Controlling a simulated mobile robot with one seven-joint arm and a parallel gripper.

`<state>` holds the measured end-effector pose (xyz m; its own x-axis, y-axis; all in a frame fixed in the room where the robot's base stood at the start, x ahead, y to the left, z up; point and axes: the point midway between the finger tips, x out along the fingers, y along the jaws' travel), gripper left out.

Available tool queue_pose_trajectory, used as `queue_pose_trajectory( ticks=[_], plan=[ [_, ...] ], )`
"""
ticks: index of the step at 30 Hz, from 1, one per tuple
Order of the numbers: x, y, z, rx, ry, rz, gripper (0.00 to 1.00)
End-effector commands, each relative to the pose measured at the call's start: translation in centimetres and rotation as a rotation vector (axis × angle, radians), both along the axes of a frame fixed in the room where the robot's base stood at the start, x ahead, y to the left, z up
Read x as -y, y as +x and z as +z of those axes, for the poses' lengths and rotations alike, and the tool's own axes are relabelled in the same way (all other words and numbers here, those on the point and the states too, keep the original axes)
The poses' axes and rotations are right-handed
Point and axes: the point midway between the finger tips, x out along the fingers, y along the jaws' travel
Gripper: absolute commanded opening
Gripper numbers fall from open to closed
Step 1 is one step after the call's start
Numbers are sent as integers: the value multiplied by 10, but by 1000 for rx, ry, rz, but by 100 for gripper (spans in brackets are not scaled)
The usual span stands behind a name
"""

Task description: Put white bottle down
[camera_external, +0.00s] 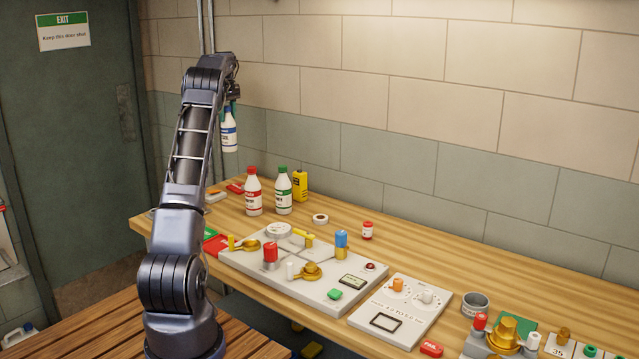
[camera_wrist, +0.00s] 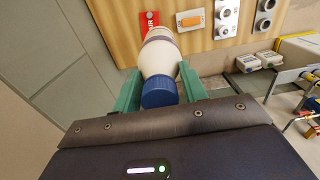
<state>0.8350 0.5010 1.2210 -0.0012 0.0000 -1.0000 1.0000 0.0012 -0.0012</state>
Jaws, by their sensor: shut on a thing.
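The white bottle (camera_external: 229,139) has a blue cap and a blue band on its label. My gripper (camera_external: 229,106) is shut on it near its top and holds it upright in the air, at the back left end of the wooden workbench (camera_external: 395,251). In the wrist view, the white bottle (camera_wrist: 160,58) sits between the green fingers of my gripper (camera_wrist: 159,86), its blue cap towards the camera. Its base is hidden there. A gap shows between the bottle and the benchtop in the external view.
A red-capped bottle (camera_external: 254,192), a green-capped bottle (camera_external: 284,191) and a yellow can (camera_external: 300,186) stand at the back of the bench. A red tag (camera_external: 235,188) and an orange-and-white block (camera_external: 215,196) lie near its left end. A fixture panel (camera_external: 300,266) fills the bench's middle front.

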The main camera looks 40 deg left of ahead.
Motion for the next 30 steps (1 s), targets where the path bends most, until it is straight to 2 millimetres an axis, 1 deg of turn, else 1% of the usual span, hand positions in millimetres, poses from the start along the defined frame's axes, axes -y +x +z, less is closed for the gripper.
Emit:
queue_pose_trajectory(
  ticks=[1,9,12,15,18,26,30],
  plan=[
    [0,0,-12,-1,-2,0,0],
    [1,0,-71,-2,-2,0,0],
    [1,0,-92,-2,-2,-1,0],
    [0,0,-109,-1,-1,-1,0],
    [0,0,-121,-1,0,0,0],
    [0,0,-136,-1,0,0,0],
    [0,0,-155,-1,0,0,0]
  ],
)
